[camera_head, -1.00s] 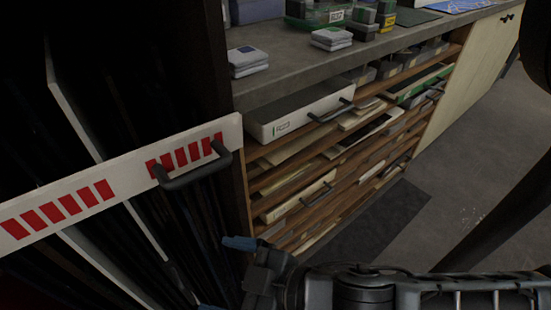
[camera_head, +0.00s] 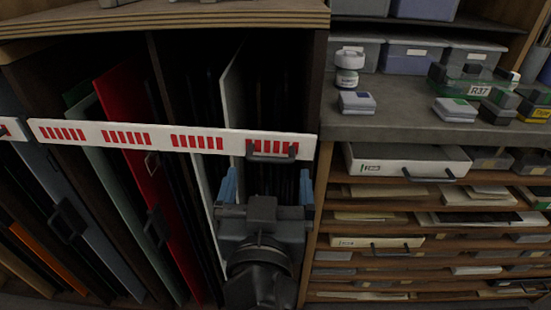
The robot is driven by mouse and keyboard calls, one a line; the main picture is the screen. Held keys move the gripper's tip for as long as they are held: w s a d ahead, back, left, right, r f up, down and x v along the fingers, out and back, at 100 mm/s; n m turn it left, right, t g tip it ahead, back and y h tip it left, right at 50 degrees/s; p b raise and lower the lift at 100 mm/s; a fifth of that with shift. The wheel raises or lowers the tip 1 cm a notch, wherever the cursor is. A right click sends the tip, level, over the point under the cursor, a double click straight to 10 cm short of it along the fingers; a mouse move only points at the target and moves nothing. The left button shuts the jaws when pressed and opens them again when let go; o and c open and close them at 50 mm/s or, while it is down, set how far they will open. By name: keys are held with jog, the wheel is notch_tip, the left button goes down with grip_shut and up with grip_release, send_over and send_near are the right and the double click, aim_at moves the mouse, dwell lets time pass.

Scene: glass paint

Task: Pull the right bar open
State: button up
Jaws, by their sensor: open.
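The right bar (camera_head: 185,142) is a white strip with red stripe blocks, lying across the front of a dark rack of upright sheets. Its dark handle (camera_head: 272,157) is near its right end. My gripper (camera_head: 264,185) is just below the handle in the picture, with its two blue fingertips apart and pointing up. It is open and empty. Whether the fingertips touch the bar or handle cannot be told.
Upright panels, one of them red (camera_head: 133,120), stand behind the bar. Another white bar (camera_head: 12,129) ends at the left edge. Right of the rack are a grey counter (camera_head: 390,125) with small boxes and a shelf unit with a handled white drawer (camera_head: 405,167).

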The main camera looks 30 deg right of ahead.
aim_at(270, 162)
jog(key=p+x, duration=0.1)
jog(key=x, duration=0.5)
jog(key=shift+s, duration=0.1)
